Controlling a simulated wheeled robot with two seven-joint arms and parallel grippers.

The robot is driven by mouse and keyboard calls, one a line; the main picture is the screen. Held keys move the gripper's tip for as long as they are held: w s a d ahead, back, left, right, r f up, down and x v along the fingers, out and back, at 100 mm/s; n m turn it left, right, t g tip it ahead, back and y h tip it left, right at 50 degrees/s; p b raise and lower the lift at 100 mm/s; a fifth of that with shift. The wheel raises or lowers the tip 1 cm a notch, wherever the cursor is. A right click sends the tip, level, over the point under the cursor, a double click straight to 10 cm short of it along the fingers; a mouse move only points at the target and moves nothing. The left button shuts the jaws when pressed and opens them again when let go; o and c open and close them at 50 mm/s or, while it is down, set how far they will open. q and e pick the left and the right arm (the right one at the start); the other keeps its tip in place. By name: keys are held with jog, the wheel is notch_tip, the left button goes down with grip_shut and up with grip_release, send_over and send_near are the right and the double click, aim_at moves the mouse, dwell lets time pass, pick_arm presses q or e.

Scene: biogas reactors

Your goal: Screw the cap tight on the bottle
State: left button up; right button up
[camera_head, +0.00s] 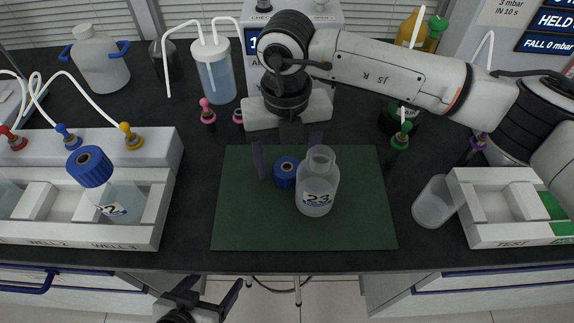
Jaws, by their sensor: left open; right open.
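A clear bottle (317,190) labelled 23 stands upright on the green mat (240,225). Its neck is bare and open. A blue cap (285,172) with a dark centre is just left of the bottle's neck, seemingly lying on the mat. My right gripper (288,158) reaches in from the upper right and points down. Its dark fingers are spread wide behind the cap and bottle, with nothing held between them. Whether its fingertips touch the mat is unclear. My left gripper (216,288) is open and empty, in front of the bench's front edge and below the mat in the picture.
A rack (150,235) at left holds another bottle (122,203) labelled 22, with a blue cap. An empty clear beaker (433,203) stands right of the mat, beside a right-hand rack (485,230). Tubed bottles and coloured connectors line the back. The mat's left and front are clear.

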aim_at(286, 169)
jog(key=shift+f, duration=0.15)
jog(key=c, duration=1.1)
notch_tip(286, 169, up, 18)
jog(key=b, duration=0.1)
dwell(0.4)
